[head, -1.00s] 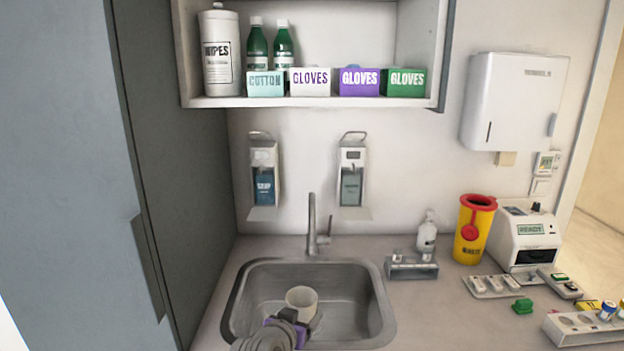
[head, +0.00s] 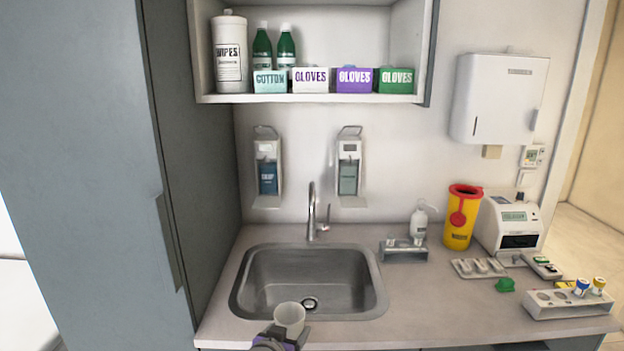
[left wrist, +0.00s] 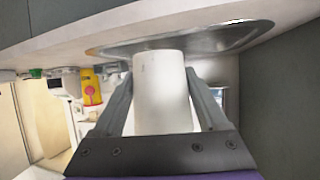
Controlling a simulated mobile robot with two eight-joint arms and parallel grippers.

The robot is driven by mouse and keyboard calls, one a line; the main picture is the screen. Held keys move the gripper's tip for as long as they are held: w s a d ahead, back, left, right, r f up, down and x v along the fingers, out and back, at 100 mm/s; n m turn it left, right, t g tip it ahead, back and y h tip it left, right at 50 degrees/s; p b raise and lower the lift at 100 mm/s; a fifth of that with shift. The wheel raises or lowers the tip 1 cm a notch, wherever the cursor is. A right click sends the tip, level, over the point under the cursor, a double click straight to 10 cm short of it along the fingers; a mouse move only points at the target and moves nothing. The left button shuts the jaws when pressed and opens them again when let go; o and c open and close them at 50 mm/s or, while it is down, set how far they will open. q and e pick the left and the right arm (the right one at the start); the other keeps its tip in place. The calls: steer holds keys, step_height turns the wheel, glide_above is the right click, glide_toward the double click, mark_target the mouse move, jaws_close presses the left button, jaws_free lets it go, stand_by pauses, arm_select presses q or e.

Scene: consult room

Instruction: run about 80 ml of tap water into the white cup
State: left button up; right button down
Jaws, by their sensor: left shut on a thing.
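The white cup (head: 290,318) is held by my left gripper (head: 282,338) at the front edge of the sink. In the left wrist view the cup (left wrist: 163,92) stands between the two fingers of my left gripper (left wrist: 163,105), which are shut on it. The cup looks roughly upright in the head view; its contents cannot be made out. The steel sink (head: 262,262) lies just behind it, empty, with a drain at the bottom. The tap (head: 312,213) stands at the back rim of the sink. No water stream shows. My right gripper is not in view.
A grey tall cabinet (head: 95,150) bounds the left side. Soap dispensers (head: 268,172) hang on the wall behind the sink. Right of the sink are a small grey rack (head: 405,252), a yellow waste bin (head: 460,225), a white device (head: 510,228) and a tube rack (head: 568,303).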

arm_select(q)
steer(key=s+a+f+n+y+p, duration=0.3)
steer(key=s+a+f, duration=0.1)
steer(key=a+f, duration=0.8)
steer(key=shift+a+f, duration=0.3)
steer(key=shift+f, duration=0.25)
steer(key=shift+s, duration=0.2)
stand_by(0.6)
